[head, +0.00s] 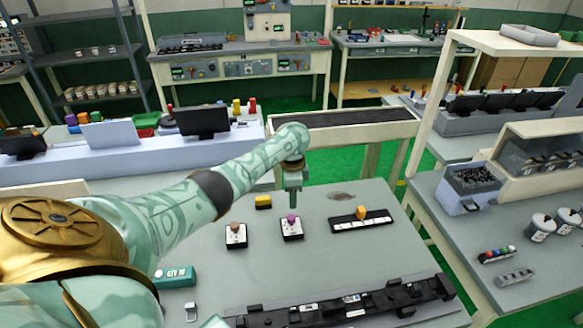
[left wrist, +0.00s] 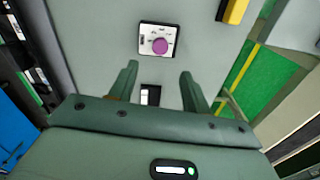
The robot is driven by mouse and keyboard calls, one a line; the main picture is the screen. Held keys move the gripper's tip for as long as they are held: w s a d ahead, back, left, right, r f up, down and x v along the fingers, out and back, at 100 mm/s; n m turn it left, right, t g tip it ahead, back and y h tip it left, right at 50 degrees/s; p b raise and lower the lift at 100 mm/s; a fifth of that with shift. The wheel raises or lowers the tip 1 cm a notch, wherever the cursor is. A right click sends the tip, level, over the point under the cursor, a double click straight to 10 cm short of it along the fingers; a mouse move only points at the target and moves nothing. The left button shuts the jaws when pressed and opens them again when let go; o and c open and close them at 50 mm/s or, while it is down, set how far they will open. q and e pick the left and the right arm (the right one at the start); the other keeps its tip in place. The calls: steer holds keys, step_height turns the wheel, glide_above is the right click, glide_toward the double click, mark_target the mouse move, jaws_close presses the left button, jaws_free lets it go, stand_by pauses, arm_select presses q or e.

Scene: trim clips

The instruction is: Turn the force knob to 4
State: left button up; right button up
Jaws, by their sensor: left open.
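A purple knob (head: 291,220) sits on a small white-faced box (head: 292,233) in the middle of the grey table. In the left wrist view the purple knob (left wrist: 159,46) lies just beyond the fingertips, with small markings on its face too small to read. A brown knob (head: 236,228) sits on a similar box to its left. I cannot tell from the labels which is the force knob. My left gripper (head: 293,202) points down above the purple knob, apart from it; its two fingers (left wrist: 158,74) are open and empty. My right gripper is not in view.
A yellow block (head: 263,202) lies behind the knobs. A black strip (head: 350,222) with an orange lever (head: 361,212) is to the right. A long black trim part (head: 385,303) lies along the front, and a teal device (head: 174,277) at the left.

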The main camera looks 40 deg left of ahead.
arm_select(q)
step_height(320, 180, up, 7)
steer(key=p, duration=0.2)
stand_by(0.6)
